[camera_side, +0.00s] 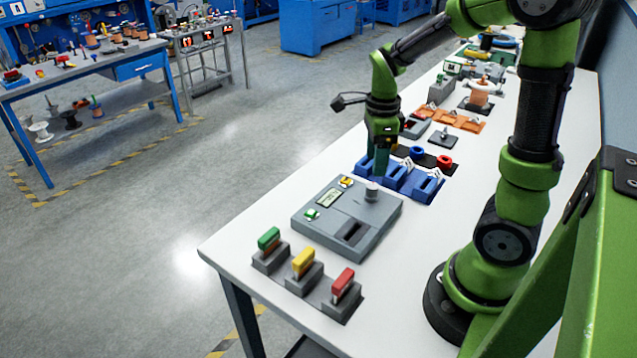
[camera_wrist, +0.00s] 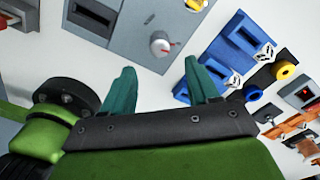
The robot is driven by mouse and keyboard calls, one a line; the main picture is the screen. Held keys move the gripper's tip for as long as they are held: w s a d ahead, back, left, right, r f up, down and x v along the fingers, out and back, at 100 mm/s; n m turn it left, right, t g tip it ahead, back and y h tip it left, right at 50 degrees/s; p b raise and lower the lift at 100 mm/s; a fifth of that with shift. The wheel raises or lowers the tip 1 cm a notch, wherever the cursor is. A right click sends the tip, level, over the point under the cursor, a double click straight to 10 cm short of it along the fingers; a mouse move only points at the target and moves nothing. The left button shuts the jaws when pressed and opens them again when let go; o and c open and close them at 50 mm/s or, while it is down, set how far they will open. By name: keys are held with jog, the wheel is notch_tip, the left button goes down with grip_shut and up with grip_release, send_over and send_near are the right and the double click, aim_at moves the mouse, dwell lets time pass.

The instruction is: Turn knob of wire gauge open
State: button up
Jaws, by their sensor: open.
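The wire gauge (camera_side: 345,218) is a grey box lying flat on the white table, with a small display, a yellow button, a green button and a dark slot. Its round grey knob (camera_side: 372,192) stands up at the far right part of the box. In the wrist view the knob (camera_wrist: 160,43) shows a red pointer mark and lies just beyond my fingertips. My gripper (camera_wrist: 163,75) is open, with its two teal fingers apart and nothing seen between them. In the side view my gripper (camera_side: 378,165) points down behind the knob, near the blue holders, apart from the knob.
Blue slotted blocks (camera_side: 397,178) stand right behind the gauge, with blue and red rings (camera_side: 444,161) beyond. Green, yellow and red handled pieces (camera_side: 303,261) sit in front. Orange parts (camera_side: 460,121) lie farther back. The table's left edge is close to the gauge.

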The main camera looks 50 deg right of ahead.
aim_at(373, 185)
notch_tip(373, 185, down, 9)
dwell(0.3)
jog(key=c, duration=1)
jog(key=shift+c, duration=0.2)
